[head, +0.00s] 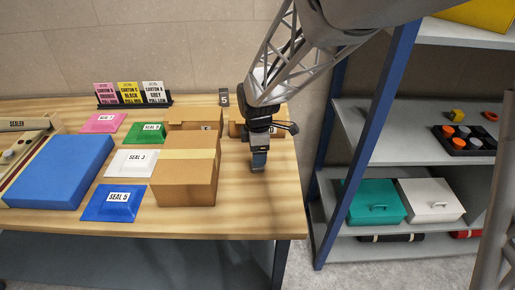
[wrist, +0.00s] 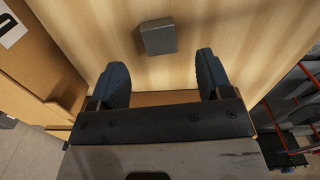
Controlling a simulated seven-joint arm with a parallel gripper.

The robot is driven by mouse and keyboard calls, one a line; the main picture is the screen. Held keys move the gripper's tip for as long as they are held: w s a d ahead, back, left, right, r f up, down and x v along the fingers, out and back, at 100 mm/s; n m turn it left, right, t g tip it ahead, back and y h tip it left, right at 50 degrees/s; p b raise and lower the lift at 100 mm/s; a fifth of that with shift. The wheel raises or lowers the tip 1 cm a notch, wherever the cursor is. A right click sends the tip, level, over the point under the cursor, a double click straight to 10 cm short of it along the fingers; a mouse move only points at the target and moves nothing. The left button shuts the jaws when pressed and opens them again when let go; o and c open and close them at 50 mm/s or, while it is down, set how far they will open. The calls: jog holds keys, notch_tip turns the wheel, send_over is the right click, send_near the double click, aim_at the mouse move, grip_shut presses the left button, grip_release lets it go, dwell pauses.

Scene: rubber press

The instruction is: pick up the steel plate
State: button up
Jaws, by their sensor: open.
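A small dark grey rectangular block, which looks like the steel plate (wrist: 158,36), lies on the wooden table (wrist: 230,22) in the wrist view. It is ahead of my gripper (wrist: 158,75), between the lines of the two blue-grey fingers and beyond their tips. The fingers are spread apart with nothing between them. In the head view my gripper (head: 258,166) points down over the right part of the table, right of the closed carton. I cannot make out the plate in the head view; the gripper may hide it.
A closed carton (head: 185,172) stands left of my gripper, with another carton (head: 193,118) behind it. Coloured seal sheets, such as the blue one (head: 115,203), and a blue slab (head: 62,170) lie farther left. A shelf rack (head: 385,110) stands right of the table. Bare tabletop lies in front of the gripper.

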jog(key=shift+f, duration=0.1)
jog(key=shift+f, duration=2.55)
jog(key=shift+c, duration=0.3)
jog(key=c, duration=1.1)
jog(key=shift+r, duration=0.2)
